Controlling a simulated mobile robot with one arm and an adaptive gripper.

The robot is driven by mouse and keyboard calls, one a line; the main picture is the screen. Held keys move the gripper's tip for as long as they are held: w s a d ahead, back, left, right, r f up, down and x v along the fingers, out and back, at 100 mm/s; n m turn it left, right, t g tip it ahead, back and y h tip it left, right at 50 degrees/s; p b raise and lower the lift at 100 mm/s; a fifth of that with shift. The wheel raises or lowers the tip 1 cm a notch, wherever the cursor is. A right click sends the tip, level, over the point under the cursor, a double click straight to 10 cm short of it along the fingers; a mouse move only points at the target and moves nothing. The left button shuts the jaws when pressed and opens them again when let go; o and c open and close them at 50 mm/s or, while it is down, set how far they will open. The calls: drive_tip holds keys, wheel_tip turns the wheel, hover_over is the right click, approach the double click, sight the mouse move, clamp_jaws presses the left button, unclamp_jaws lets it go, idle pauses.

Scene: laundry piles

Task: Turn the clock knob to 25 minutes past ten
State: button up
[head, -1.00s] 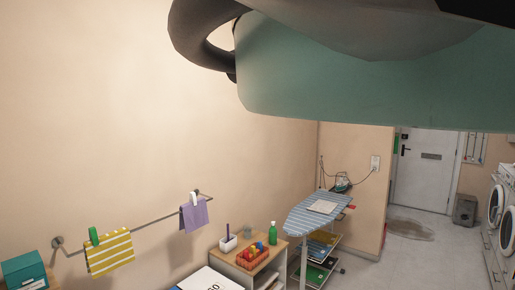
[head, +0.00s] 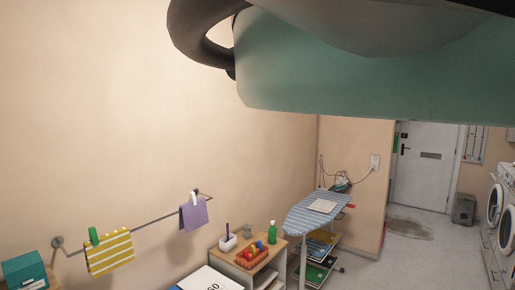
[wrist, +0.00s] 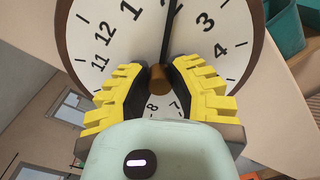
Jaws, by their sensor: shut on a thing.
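A round clock face (wrist: 189,72) with a white dial, black numerals and a brown rim fills the top of the wrist view. The dial looks turned, with 12 at upper left and 3 at upper right. One dark hand (wrist: 171,35) points up from the centre, between the 1 and the 3. A brown clock knob (wrist: 159,80) stands at the centre. My gripper (wrist: 160,77), with yellow ribbed fingers and dark pads, is shut on the knob. The fingers and gripper body hide the dial's lower part. The clock does not show in the head view.
A wall rail (head: 150,224) carries cloths. Open floor (head: 425,262) lies at the right, before the washers.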

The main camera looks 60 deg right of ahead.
clamp_jaws()
drive_tip(key=shift+m+b, duration=0.4)
drive_tip(key=shift+b, duration=0.2)
drive_tip(key=m+b, duration=0.4)
drive_tip(key=b, duration=0.1)
drive_tip(key=shift+d+f, duration=0.15)
drive_tip(key=shift+f, duration=0.2)
drive_tip(key=m+b, duration=0.5)
drive_tip(key=b, duration=0.5)
drive_tip(key=shift+f, duration=0.1)
drive_tip(key=m+b, duration=0.3)
drive_tip(key=b, duration=0.2)
drive_tip(key=shift+m, duration=0.4)
drive_tip(key=m+b, duration=0.1)
drive_tip(key=m, duration=0.1)
drive_tip(key=m+b, duration=0.2)
drive_tip(key=shift+r, duration=0.4)
drive_tip(key=o, duration=0.7)
unclamp_jaws()
